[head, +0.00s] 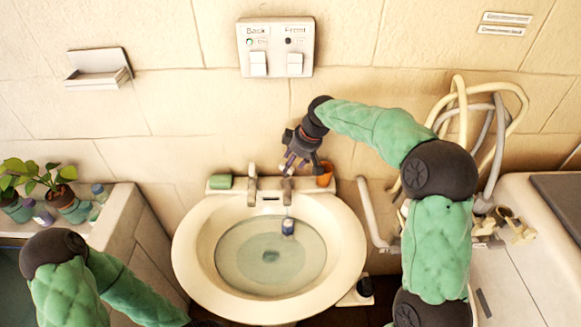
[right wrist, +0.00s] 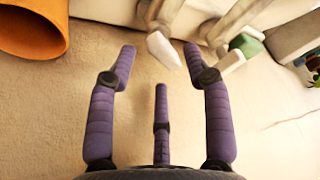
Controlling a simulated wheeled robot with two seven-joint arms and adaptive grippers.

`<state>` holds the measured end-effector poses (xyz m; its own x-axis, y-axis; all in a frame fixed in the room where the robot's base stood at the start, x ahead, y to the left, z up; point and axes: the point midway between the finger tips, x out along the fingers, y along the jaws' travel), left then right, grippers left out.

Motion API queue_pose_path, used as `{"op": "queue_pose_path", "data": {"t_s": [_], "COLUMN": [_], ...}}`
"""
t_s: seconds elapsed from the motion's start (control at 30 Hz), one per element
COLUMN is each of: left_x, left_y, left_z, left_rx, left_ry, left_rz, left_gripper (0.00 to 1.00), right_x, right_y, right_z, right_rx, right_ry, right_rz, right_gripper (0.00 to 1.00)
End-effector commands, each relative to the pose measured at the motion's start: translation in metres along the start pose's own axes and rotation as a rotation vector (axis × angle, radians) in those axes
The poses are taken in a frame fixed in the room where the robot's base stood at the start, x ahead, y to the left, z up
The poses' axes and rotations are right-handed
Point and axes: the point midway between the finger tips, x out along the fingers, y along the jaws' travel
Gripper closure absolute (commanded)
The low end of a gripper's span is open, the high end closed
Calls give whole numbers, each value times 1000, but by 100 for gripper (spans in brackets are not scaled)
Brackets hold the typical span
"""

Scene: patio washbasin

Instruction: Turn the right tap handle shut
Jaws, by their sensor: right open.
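The right tap (head: 287,187) stands on the back rim of the white washbasin (head: 187,247), beside the left tap (head: 253,187). A thin pale streak runs below its spout to a small bluish patch (head: 288,227) in the bowl. My right gripper (head: 289,163) hangs just above and behind the right tap. In the right wrist view its purple fingers (right wrist: 160,58) are spread and empty. The right tap's pale handle (right wrist: 163,48) shows between the fingertips, seemingly apart from them. The left tap's handle (right wrist: 231,62) is to the right. My left gripper is out of view.
An orange cup (head: 324,174) stands close right of the right tap; a green soap block (head: 219,182) lies at the rim's left. A switch panel (head: 276,47) is on the wall above. Hoses (head: 487,105) hang at right; plants (head: 60,195) stand at left.

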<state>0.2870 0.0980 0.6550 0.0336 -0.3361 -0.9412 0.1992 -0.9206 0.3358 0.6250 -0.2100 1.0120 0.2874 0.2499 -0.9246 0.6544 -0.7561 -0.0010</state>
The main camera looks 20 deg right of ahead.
Motion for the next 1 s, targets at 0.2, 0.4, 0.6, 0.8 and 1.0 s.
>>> {"op": "queue_pose_path", "data": {"t_s": [0.2,0.4,0.6,0.8,1.0], "left_x": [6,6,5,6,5], "left_y": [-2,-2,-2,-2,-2], "left_z": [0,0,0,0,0], "left_rx": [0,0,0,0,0], "left_ry": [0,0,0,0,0], "left_rz": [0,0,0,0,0], "left_gripper": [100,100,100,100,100], "right_x": [19,22,21,21,21], "right_y": [0,0,0,0,0], "right_z": [0,-1,-1,-1,-1], "right_rx": [0,0,0,1,11], "right_ry": [1,2,2,2,2], "right_rz": [1,1,1,1,5], "right_gripper": [50,50,67,100,100]}}
